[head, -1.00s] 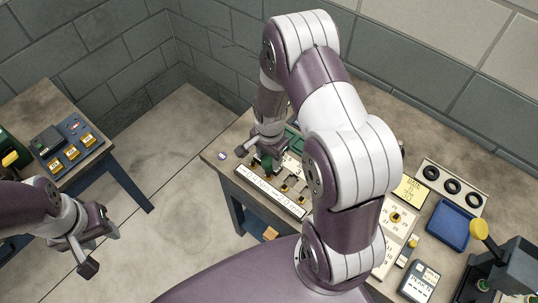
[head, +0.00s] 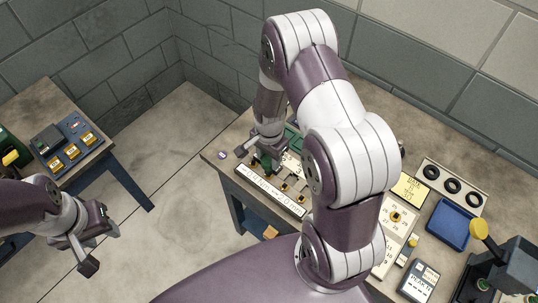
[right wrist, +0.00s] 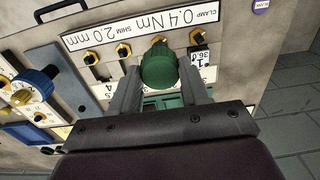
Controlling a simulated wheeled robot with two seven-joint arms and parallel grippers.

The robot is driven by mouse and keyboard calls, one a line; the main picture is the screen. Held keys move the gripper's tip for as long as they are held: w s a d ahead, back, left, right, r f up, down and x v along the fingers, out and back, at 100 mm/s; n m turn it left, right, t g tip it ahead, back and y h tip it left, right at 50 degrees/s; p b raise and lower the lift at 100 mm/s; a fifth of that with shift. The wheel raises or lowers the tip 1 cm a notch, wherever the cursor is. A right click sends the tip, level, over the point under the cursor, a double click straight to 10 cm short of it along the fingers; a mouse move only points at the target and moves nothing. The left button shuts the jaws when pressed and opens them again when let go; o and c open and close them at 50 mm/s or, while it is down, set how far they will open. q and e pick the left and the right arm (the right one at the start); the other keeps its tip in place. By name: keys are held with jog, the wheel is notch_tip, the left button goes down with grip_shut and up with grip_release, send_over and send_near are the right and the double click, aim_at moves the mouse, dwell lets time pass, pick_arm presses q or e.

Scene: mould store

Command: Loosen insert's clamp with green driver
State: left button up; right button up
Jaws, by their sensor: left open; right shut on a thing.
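My right gripper (head: 266,150) is shut on the green driver (head: 265,163) at the far left part of the workbench. In the right wrist view the green driver's round handle (right wrist: 159,69) is between the two fingers. Its tip is hidden; a brass clamp fitting (right wrist: 160,42) shows just beyond the handle, and I cannot tell whether they touch. Other brass fittings (right wrist: 123,50) sit in the same row, beside a white strip (right wrist: 135,34) reading "CLAMP 0.4 Nm SHIM 2.0 mm". I cannot tell which part is the insert. My left gripper (head: 94,252) is open and empty over the floor.
On the bench to the right are a yellow note (head: 409,189), a plate with black rings (head: 452,172), a blue tray (head: 447,229) and a yellow-knobbed device (head: 479,229). A blue knob (right wrist: 35,82) sits left in the wrist view. A side table (head: 50,125) stands left.

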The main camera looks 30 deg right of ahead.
jog(key=shift+f+b, duration=0.65)
jog(key=shift+f, duration=0.3)
dwell(0.4)
